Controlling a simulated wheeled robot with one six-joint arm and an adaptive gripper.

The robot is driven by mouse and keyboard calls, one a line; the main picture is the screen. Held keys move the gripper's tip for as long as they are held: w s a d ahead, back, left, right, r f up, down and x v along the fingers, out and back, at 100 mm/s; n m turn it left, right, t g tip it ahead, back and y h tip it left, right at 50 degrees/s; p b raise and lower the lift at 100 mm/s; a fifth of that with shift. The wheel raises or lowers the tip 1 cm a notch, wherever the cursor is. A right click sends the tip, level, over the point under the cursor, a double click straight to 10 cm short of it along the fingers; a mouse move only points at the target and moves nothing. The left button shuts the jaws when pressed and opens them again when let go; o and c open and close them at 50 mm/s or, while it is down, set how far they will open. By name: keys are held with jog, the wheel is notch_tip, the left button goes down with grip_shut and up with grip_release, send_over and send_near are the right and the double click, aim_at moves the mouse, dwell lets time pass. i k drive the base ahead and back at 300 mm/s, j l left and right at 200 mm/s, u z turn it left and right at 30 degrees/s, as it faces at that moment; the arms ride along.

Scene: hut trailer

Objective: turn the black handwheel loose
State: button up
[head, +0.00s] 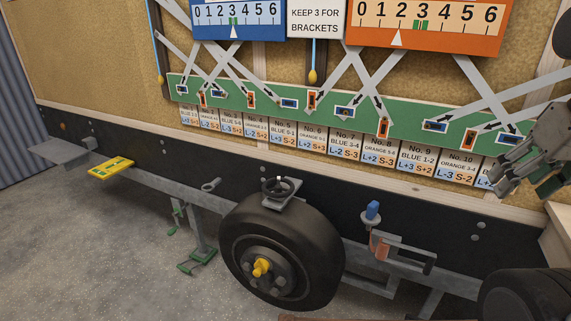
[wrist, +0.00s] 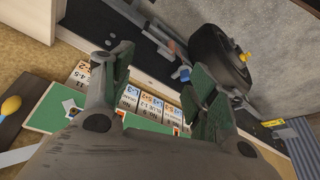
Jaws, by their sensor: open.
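The black handwheel (head: 278,188) is a small dark ring on a grey bracket (head: 283,203), just above the front tyre (head: 285,250). I cannot make it out in the wrist view. My gripper (head: 525,178) is at the right edge of the head view, well right of and above the handwheel, in front of the right end of the green strip. It is open and empty. In the wrist view its two green-padded fingers (wrist: 162,72) are spread apart, and the tyre (wrist: 211,55) with its yellow hub shows beyond them.
A blue knob (head: 373,210) on an orange-and-grey latch stands right of the tyre. A second tyre (head: 525,296) is at the lower right. A yellow plate (head: 111,169) and green-tipped crank (head: 190,262) are at left. The board with number cards (head: 345,146) runs above. Floor is open at lower left.

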aim_at(277, 189)
jog(key=j+z, duration=0.1)
jog(key=z, duration=0.6)
jog(key=j+z, duration=0.15)
jog(key=z, duration=0.25)
jog(key=j+z, duration=0.25)
jog(key=k+j+z, duration=0.2)
jog(key=j, duration=0.25)
jog(key=k+j+z, duration=0.1)
jog(key=j+z, duration=0.15)
jog(key=k+j+z, duration=0.4)
jog(key=k+j, duration=0.3)
jog(key=j, duration=0.35)
jog(key=k+j+z, duration=0.15)
jog(key=k+j, duration=0.4)
jog(key=j, duration=0.15)
jog(key=k+j+z, duration=0.15)
jog(key=k+j, duration=0.5)
jog(key=j, duration=0.2)
jog(key=k+j, duration=0.15)
jog(key=j, duration=0.2)
jog(key=i, duration=0.1)
